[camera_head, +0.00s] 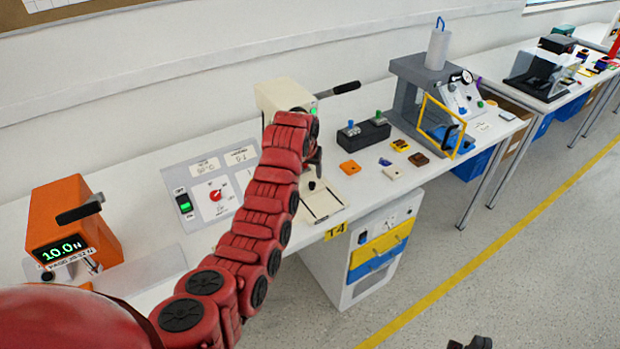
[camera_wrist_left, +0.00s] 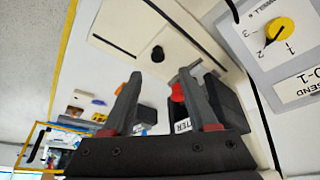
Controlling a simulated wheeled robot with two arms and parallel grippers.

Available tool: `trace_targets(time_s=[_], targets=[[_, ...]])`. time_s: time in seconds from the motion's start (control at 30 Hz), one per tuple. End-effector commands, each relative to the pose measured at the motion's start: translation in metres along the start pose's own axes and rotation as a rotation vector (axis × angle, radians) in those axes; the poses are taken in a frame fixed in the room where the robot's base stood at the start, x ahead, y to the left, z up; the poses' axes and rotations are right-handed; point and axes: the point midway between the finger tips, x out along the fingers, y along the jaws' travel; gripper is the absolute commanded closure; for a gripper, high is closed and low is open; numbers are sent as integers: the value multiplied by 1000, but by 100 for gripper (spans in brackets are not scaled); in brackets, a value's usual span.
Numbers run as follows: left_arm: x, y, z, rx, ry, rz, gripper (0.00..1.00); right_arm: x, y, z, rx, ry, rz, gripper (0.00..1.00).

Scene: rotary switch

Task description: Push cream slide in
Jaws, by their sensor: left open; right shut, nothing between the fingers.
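The cream slide (camera_head: 320,203) is a flat plate with a black knob, drawn out in front of the cream machine (camera_head: 280,95). In the left wrist view the slide (camera_wrist_left: 125,30) and its black knob (camera_wrist_left: 157,53) lie just beyond the fingertips. My left gripper (camera_head: 316,163) is open above the slide's knob end; it also shows in the left wrist view (camera_wrist_left: 157,85) with nothing between its fingers. The knob looks apart from both fingers. My red left arm hides part of the machine front. Only a dark tip of my right gripper (camera_head: 470,343) shows, low over the floor.
A grey switch panel (camera_head: 215,185) and an orange box (camera_head: 70,225) stand to the left. Right of the slide lie small orange (camera_head: 350,167) and cream (camera_head: 392,173) blocks and a black box (camera_head: 364,133). A grey press (camera_head: 420,85) stands further right.

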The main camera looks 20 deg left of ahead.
Motion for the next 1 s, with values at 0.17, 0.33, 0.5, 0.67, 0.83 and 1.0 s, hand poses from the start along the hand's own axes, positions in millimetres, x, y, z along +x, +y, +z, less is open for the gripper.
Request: trace_targets(time_s=[0.17,0.33,0.5,0.67,0.83,1.0], targets=[[-38,0,-1,0,10,0,41,-13,-1,2,0,0,0,100],[-84,-1,-3,-1,4,0,41,-3,0,1,0,0,0,100],[-95,-1,-1,0,-2,0,41,13,1,-2,0,0,0,100],[-101,-1,-1,0,0,0,41,19,1,-3,0,0,0,100],[-102,0,0,0,1,0,41,20,1,-3,0,0,0,100],[-102,-1,0,0,2,0,41,19,1,-3,0,0,0,100]])
